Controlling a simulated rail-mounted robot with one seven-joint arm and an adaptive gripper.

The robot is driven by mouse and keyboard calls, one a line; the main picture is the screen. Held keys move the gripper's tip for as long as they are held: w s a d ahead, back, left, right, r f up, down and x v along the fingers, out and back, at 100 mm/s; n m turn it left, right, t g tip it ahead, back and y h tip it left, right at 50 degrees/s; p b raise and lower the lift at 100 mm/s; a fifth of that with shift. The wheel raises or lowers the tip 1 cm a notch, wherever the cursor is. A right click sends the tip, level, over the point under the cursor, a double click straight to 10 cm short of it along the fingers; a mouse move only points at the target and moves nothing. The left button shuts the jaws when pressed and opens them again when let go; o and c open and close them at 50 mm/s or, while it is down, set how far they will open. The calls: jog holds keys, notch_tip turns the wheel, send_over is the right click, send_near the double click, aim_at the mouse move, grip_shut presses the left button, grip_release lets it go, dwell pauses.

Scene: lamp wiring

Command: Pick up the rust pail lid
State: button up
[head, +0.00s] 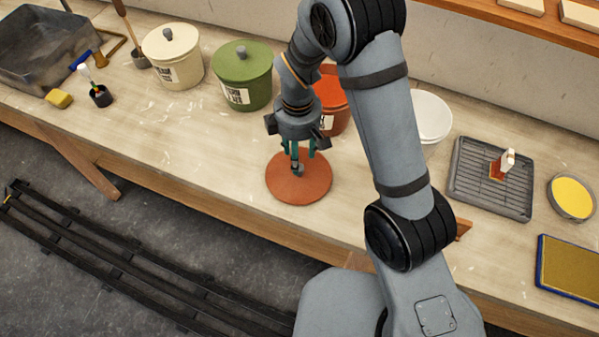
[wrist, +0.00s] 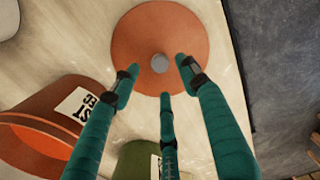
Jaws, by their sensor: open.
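The rust pail lid (head: 299,188) is an orange-brown disc lying flat near the front edge of the workbench. It has a small grey knob at its centre, seen in the wrist view (wrist: 159,63). My gripper (head: 301,165) is directly above the lid, its teal fingers pointing down around the knob. In the wrist view my gripper (wrist: 163,80) has three fingers spread apart, with the knob between and just beyond their tips. It is open, and no finger clearly touches the knob. The rust pail (head: 332,100) stands open behind, partly hidden by my arm; it also shows in the wrist view (wrist: 40,125).
A lidded green pail (head: 243,80) and a lidded cream pail (head: 172,58) stand to the left. A white bowl (head: 430,117), a grey ribbed tray (head: 491,190) and a yellow-filled dish (head: 571,196) are to the right. The bench left of the lid is clear.

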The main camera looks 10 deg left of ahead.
aim_at(313, 180)
jog(key=shift+s+d+f, duration=0.1)
jog(key=shift+d+f, duration=0.05)
jog(key=shift+f, duration=0.15)
jog(key=shift+f+p, duration=0.9)
jog(key=shift+f, duration=1.3)
jog(key=c, duration=0.3)
jog(key=c, duration=0.8)
grip_shut()
